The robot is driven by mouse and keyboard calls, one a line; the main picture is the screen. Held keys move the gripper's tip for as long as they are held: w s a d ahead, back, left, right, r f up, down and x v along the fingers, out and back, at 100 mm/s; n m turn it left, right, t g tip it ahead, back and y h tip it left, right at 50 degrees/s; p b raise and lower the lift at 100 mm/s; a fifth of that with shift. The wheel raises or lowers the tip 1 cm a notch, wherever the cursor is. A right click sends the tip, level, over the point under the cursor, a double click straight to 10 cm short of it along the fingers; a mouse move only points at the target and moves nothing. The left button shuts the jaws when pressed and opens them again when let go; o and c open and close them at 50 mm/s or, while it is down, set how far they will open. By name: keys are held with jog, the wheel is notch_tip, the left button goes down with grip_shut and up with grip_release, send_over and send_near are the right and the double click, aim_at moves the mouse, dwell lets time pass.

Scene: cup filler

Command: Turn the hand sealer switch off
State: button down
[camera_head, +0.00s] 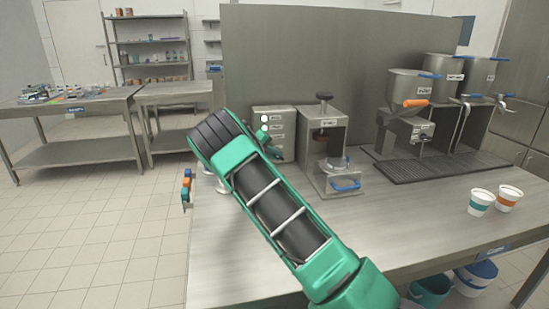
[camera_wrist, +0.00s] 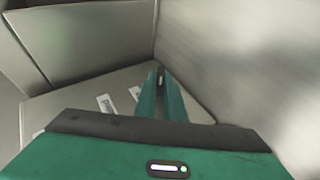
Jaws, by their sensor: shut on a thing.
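A grey box (camera_head: 286,118) with several white labels stands on the counter at the back. Its labelled face also shows in the wrist view (camera_wrist: 75,107), too small and tilted to read. My gripper (camera_wrist: 161,78) is shut on a small dark switch (camera_wrist: 160,77) with a light mark, beside the labels. In the head view my gripper (camera_head: 274,152) is at the front of the box, and my wrist hides part of its left side and the switch. The metal machine (camera_head: 325,128) with a black knob and blue handle, which looks like the hand sealer, stands just right of the box.
A tall metal partition (camera_head: 300,55) stands behind the box. Hoppers (camera_head: 408,85) and a drip grate (camera_head: 430,165) are at the right. Two paper cups (camera_head: 480,203) (camera_head: 508,198) stand at the right front. The counter middle (camera_head: 400,215) is clear.

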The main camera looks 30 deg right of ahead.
jog(key=shift+w+a+f+n+h, duration=0.1)
jog(key=shift+a+f+n+h, duration=0.2)
jog(key=shift+h, duration=0.65)
jog(key=shift+w+a+f+n+h, duration=0.15)
jog(key=shift+f+n+h, duration=0.25)
jog(key=shift+h, duration=0.55)
jog(key=shift+s+g, duration=0.1)
jog(key=shift+g, duration=0.2)
jog(key=c, duration=1.8)
grip_release()
jog(key=shift+c, duration=0.2)
jog(key=shift+d+r, duration=0.1)
jog(key=shift+r, duration=0.2)
jog(key=r, duration=0.3)
jog(key=shift+w+r, duration=0.2)
jog(key=shift+r, duration=0.1)
jog(key=s+a+r, duration=0.3)
jog(key=a+r, duration=0.4)
jog(key=a, duration=0.4)
jog(key=shift+s+a, duration=0.15)
jog(key=shift+s, duration=0.1)
jog(key=shift+f, duration=0.1)
